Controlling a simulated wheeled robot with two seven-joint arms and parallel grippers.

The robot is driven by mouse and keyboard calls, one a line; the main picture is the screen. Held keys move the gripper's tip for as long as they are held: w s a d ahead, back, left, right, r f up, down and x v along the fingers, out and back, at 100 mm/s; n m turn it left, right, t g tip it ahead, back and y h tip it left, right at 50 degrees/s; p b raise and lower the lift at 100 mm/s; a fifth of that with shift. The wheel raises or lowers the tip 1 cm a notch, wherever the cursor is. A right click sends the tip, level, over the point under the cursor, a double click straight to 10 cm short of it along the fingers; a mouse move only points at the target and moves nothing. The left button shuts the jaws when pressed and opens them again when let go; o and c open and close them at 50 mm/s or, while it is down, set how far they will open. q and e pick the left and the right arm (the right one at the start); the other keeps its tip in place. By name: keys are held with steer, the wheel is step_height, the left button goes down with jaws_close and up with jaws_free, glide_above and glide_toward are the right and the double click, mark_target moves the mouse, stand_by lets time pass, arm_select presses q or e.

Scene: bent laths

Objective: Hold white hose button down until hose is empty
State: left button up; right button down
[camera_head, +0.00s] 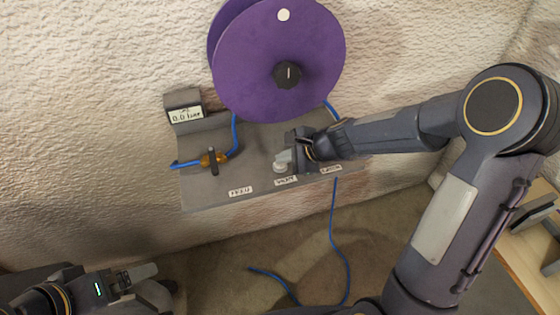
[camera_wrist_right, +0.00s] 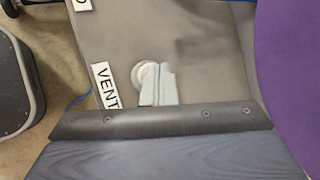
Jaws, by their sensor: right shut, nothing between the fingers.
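The white button (camera_head: 281,167) sits on a sloped grey panel (camera_head: 215,190) by the middle label. It also shows in the right wrist view (camera_wrist_right: 142,72) as a pale round cap beside a label reading VENT. My right gripper (camera_head: 284,156) is shut and empty, its pale fingertips (camera_wrist_right: 163,86) over part of the button; I cannot tell whether the button is pressed down. The blue hose (camera_head: 236,132) runs by the purple reel (camera_head: 250,60) and through an orange fitting (camera_head: 208,159). My left gripper (camera_head: 140,281) is low at the left, its opening unclear.
A small display (camera_head: 186,114) at the panel's upper left seems to read 0.0. A FEED label (camera_head: 240,191) is left of the button. Blue line (camera_head: 333,225) trails onto the brown floor (camera_head: 225,265). A rough pale wall (camera_head: 90,90) stands behind.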

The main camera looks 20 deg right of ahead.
mark_target(284, 165)
stand_by(0.7)
steer(key=shift+r+p, duration=0.9)
steer(key=shift+r, duration=0.05)
steer(key=shift+r, duration=0.1)
step_height(284, 165, up, 5)
steer(key=p, duration=0.4)
steer(key=shift+p, duration=0.3)
